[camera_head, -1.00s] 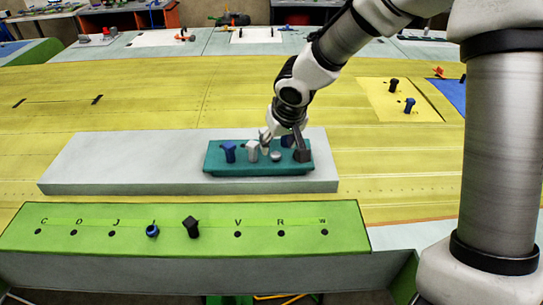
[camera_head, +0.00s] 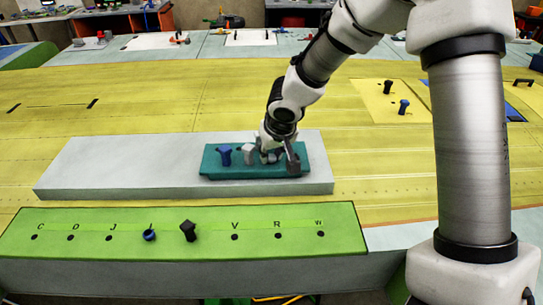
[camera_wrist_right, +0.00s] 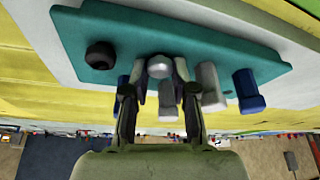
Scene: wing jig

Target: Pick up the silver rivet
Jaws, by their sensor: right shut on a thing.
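The silver rivet (camera_wrist_right: 159,67) with a rounded head stands in the teal tray (camera_wrist_right: 85,30). It lies between the fingertips of my right gripper (camera_wrist_right: 161,82), which is shut on it. In the head view my right gripper (camera_head: 270,153) is low over the right half of the tray (camera_head: 215,173) and hides the rivet. A second, taller silver fastener (camera_wrist_right: 209,82) stands beside the gripper, close to one finger; it also shows in the head view (camera_head: 249,153). My left gripper is not in view.
A blue fastener (camera_head: 225,154) stands at the tray's left and a black one (camera_wrist_right: 100,54) at its other end. In front, a green lettered strip (camera_head: 70,255) holds a blue and a black fastener. A yellow plate (camera_head: 385,112) at the right holds two more.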

